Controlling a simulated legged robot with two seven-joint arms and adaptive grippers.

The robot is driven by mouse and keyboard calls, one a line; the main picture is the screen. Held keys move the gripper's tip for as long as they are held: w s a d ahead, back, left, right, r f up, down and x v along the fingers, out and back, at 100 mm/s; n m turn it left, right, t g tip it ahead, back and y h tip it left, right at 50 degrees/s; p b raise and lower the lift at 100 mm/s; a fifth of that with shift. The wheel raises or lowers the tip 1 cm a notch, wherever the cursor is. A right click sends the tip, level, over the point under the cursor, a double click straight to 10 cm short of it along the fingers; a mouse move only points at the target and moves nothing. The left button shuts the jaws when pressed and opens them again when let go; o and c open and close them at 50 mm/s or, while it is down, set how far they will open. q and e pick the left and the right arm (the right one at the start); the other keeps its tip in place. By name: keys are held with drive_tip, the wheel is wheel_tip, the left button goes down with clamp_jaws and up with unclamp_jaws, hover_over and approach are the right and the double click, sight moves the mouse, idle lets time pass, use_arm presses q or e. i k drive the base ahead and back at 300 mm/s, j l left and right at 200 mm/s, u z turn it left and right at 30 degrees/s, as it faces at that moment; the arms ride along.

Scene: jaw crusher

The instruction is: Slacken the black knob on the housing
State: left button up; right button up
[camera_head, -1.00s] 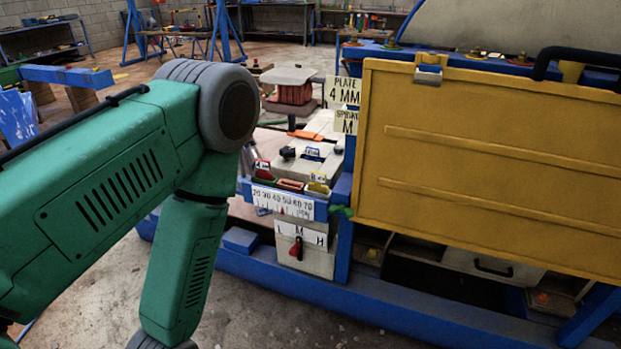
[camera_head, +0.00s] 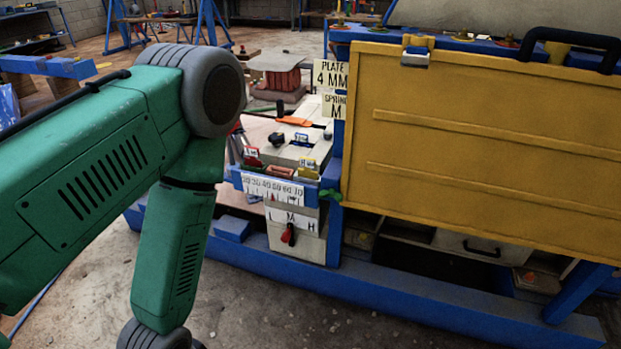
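A small black knob (camera_head: 277,139) sits on top of the beige housing (camera_head: 283,155), in the middle of the camera_head view. My green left arm comes in from the left and bends downward, left of the housing. Its gripper is below the picture edge, out of view. My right gripper is not in view either. Nothing of mine visibly touches the knob.
A yellow panel (camera_head: 480,150) with a black handle fills the right side. A numbered scale (camera_head: 272,188) and a red-handled L-M-H selector (camera_head: 289,235) are on the front. A blue base beam (camera_head: 330,285) runs along the floor. Open floor lies in front.

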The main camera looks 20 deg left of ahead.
sight(276, 138)
drive_tip(key=i+j+z, duration=0.1)
drive_tip(key=j, duration=0.25)
drive_tip(key=i+j+z, duration=0.15)
drive_tip(key=j, duration=0.25)
drive_tip(key=i+j+z, duration=0.1)
drive_tip(key=j, duration=0.25)
